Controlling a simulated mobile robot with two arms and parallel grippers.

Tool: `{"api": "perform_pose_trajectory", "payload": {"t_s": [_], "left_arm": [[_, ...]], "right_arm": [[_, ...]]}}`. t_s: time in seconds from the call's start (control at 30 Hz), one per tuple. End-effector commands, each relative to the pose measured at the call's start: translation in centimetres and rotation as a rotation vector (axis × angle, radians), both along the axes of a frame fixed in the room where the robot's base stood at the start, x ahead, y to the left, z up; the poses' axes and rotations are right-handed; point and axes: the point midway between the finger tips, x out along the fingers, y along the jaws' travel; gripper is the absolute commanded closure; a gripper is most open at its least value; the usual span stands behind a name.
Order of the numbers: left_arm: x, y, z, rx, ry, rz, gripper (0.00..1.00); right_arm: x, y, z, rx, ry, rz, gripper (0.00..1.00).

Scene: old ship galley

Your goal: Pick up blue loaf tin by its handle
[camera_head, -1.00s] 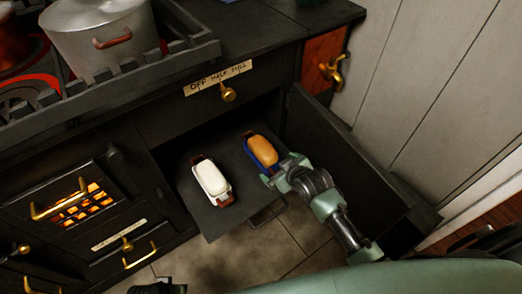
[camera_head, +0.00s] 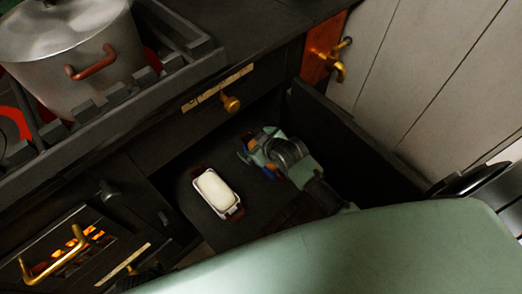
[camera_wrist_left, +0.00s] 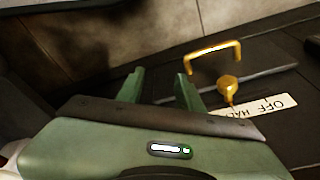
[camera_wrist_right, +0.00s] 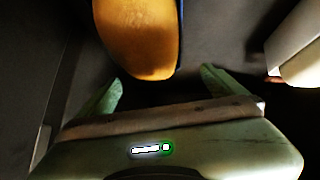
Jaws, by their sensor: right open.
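The blue loaf tin (camera_head: 270,174) with a golden-brown loaf stands on the dark shelf of the open oven-like compartment. In the head view my right gripper (camera_head: 253,150) is over it and covers most of it. In the right wrist view the loaf (camera_wrist_right: 138,40) fills the top centre, with a strip of the tin's blue rim (camera_wrist_right: 180,30) on its right. My right gripper (camera_wrist_right: 160,88) is open, its fingertips apart near the loaf's close end. The tin's handle is not clear there. My left gripper (camera_wrist_left: 160,88) is open and empty, near a brass handle.
A white tin (camera_head: 238,211) with a pale loaf stands left of the blue one. The compartment's side panel (camera_head: 355,145) rises at the right. A brass knob (camera_head: 231,104) sticks out above. A large pot (camera_head: 75,65) stands on the stove.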

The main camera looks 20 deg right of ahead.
Motion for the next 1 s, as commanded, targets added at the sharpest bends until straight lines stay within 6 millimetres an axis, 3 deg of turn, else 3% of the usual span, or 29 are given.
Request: {"api": "perform_pose_trajectory", "payload": {"t_s": [0.37, 0.7, 1.0], "left_arm": [[0.7, 0.0, 3.2, -0.002, -0.021, 0.003, 0.64], [0.6, 0.1, 8.8, -0.003, -0.049, 0.008, 0.64], [0.4, 0.2, 10.1, -0.003, -0.054, 0.009, 0.64]], "right_arm": [[2.0, 0.2, -1.9, 0.0, -0.001, 0.0, 0.02], [4.8, 0.4, -4.2, 0.0, 0.0, 0.0, 0.02], [5.3, 0.4, -4.5, 0.0, 0.0, 0.0, 0.02]]}}
